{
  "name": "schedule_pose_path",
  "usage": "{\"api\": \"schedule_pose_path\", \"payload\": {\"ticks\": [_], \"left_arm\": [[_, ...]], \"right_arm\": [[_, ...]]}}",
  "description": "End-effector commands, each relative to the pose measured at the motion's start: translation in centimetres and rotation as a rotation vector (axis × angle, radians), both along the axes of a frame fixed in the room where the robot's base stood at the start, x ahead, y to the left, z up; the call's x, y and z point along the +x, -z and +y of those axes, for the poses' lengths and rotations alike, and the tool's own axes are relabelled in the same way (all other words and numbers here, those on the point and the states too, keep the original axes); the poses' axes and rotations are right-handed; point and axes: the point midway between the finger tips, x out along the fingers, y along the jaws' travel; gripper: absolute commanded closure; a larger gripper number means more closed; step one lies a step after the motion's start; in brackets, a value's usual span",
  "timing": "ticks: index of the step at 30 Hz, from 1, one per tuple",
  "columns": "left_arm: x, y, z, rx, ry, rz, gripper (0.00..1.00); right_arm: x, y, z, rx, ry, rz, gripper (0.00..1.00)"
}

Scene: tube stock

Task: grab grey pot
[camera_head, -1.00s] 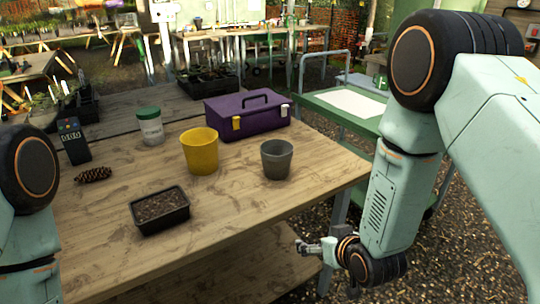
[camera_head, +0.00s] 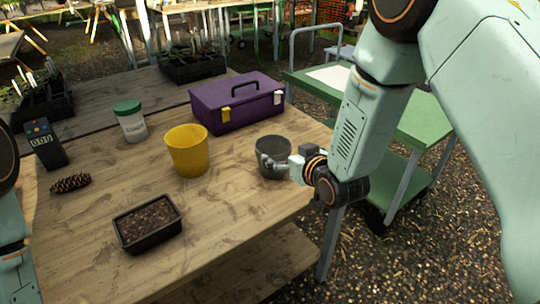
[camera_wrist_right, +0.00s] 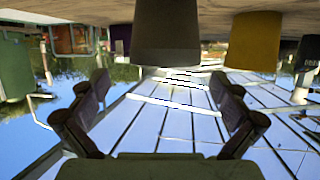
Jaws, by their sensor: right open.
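The grey pot (camera_head: 272,146) stands upright on the wooden table near its right edge. My right gripper (camera_head: 274,163) is at the near right side of the pot and overlaps its lower part in the head view. In the right wrist view the picture is upside down. There the two fingers of my right gripper (camera_wrist_right: 166,92) are spread apart and empty, with the grey pot (camera_wrist_right: 166,35) ahead between them. I cannot tell whether a finger touches the pot. My left arm shows at the left edge, but its gripper is out of view.
A yellow pot (camera_head: 187,152) stands left of the grey pot, and a purple toolbox (camera_head: 237,104) is behind. A black soil tray (camera_head: 147,224), a pine cone (camera_head: 70,184), a green-lidded jar (camera_head: 131,122) and a dark meter (camera_head: 46,144) are further left. A green cart (camera_head: 425,122) stands right.

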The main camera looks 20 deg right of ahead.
Motion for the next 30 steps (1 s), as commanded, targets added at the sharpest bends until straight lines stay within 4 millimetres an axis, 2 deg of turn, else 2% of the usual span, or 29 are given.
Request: {"api": "schedule_pose_path", "payload": {"ticks": [11,21,30], "left_arm": [[-0.1,0.5,0.0,0.0,-0.001,0.001,0.6],[0.0,1.1,0.0,0.0,0.0,0.001,0.6],[0.0,1.1,0.0,0.0,0.0,0.001,0.6]], "right_arm": [[2.4,1.2,0.4,-0.001,0.0,-0.002,0.0],[6.3,2.9,1.2,0.0,-0.002,-0.002,0.0],[7.0,3.0,1.3,0.001,-0.002,-0.001,0.0]]}}
